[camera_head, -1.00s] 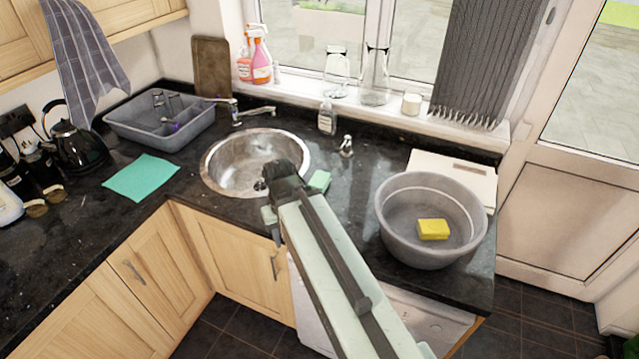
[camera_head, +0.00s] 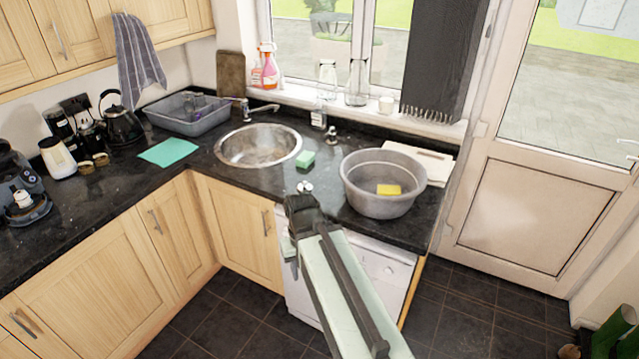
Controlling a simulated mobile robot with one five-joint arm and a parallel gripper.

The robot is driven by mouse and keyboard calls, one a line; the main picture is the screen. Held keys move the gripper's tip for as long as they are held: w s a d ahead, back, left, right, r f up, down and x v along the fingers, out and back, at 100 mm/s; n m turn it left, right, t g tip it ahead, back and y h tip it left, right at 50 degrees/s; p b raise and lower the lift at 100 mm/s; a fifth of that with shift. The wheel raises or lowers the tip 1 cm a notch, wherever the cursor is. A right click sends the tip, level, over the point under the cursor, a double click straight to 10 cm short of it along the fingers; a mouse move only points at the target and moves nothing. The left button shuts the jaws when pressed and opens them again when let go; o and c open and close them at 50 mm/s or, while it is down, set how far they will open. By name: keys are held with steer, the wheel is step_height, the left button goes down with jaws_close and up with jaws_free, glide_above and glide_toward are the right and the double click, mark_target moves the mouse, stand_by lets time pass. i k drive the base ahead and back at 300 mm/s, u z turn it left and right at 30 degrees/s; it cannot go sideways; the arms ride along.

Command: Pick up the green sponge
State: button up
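The green sponge (camera_head: 305,160) lies on the dark granite counter, just right of the round metal sink (camera_head: 238,160). It shows whole, with bare counter around it. My arm reaches up from the bottom of the view, and its end with my gripper (camera_head: 304,188) is in front of the sponge, near the counter's front edge. The gripper appears apart from the sponge. Its fingers are too small and too hidden by the arm to tell whether they are open or shut.
A grey basin (camera_head: 365,205) with a yellow sponge (camera_head: 388,190) in it stands right of the green sponge. A soap bottle (camera_head: 319,117) and a small tap fitting (camera_head: 331,135) are behind. A teal cloth (camera_head: 168,152) and grey dish tub (camera_head: 190,122) are left. Floor in front is clear.

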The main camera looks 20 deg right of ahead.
mark_target(305, 160)
steer(key=u, duration=0.05)
steer(key=k, duration=0.35)
steer(key=u, duration=1.8)
steer(key=i, duration=1.6)
steer(key=z, duration=1.7)
steer(key=i, duration=1.15)
steer(key=u, duration=0.05)
